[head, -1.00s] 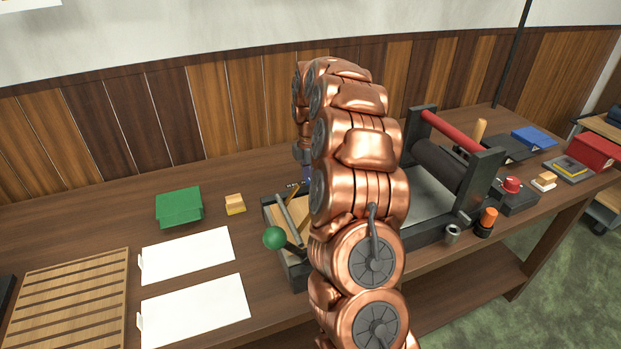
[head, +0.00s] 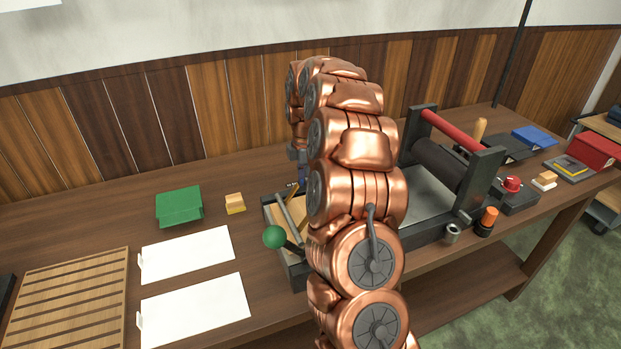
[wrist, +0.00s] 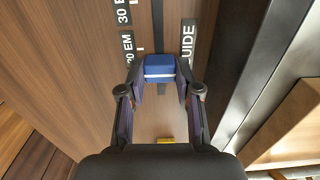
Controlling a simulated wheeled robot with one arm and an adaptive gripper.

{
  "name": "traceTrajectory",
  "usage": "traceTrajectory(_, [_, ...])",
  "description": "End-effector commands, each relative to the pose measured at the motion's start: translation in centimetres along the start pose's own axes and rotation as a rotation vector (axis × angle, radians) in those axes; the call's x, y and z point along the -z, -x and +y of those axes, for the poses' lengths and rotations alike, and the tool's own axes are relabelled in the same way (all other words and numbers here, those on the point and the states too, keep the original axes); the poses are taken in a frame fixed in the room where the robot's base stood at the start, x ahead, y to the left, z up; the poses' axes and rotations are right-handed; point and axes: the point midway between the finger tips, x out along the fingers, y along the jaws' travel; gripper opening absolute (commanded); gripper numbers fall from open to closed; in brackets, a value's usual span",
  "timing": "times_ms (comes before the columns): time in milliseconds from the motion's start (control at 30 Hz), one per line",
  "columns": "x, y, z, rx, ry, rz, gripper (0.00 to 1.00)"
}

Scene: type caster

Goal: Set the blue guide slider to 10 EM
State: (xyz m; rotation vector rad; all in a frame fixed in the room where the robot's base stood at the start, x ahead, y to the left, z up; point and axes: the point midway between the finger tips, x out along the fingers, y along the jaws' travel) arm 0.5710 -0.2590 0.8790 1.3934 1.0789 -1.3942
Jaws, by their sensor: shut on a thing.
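The blue guide slider (wrist: 160,66), a small block with a white line across it, sits between the two fingers of my gripper (wrist: 160,73) in the wrist view. The fingers are shut on its sides. A black "GUIDE" label (wrist: 188,42) is just right of it, and a "30 EM" label (wrist: 128,46) is just left of its far end. A second "30 EM" label (wrist: 123,12) is partly cut off at the top. No 10 EM mark is readable. In the head view my copper arm hides most of the gripper and the slider.
A dark metal rail (wrist: 250,75) runs along the right in the wrist view, and a yellow piece (wrist: 165,140) shows between the fingers. In the head view, a green ball handle (head: 274,237), a green box (head: 179,206) and white sheets (head: 187,254) lie left of my arm; a roller press (head: 440,165) stands right.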

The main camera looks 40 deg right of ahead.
Motion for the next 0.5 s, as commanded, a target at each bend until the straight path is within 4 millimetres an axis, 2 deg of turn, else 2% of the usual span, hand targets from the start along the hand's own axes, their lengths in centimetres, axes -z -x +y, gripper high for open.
traceTrajectory(100, [2.4,-0.1,0.1,-0.002,0.003,0.001,0.0])
traceTrajectory(167, [3.1,-0.1,0.1,-0.003,0.003,0.001,0.0])
traceTrajectory(433, [3.6,0.0,0.0,-0.002,0.002,0.004,0.0])
traceTrajectory(467, [3.6,0.0,0.0,-0.002,0.002,0.004,0.34])
traceTrajectory(500, [3.6,0.0,0.0,-0.001,0.002,0.004,0.38])
